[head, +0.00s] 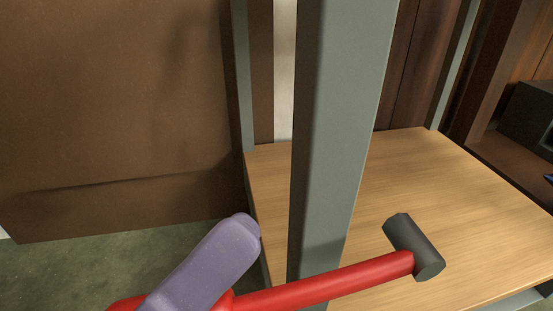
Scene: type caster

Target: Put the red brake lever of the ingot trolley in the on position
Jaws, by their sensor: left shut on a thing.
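The red brake lever (330,283) runs across the bottom of the head view, rising slightly to the right. A dark grey cylinder (415,247) sits crosswise at its right end. My left gripper (215,258) comes in from the lower left and is shut on the red lever near its left part. Only a purple-grey finger shows clearly; the far side of the grip is hidden, and the lever's left end runs to the bottom edge. The lever's mounting cannot be made out. My right gripper is not in view.
A thick grey-green post (340,130) stands upright behind the lever. A light wooden platform (440,190) lies behind and to the right. A large brown panel (110,100) stands at the left above the grey-green floor (70,265). A dark box (528,115) sits at the far right.

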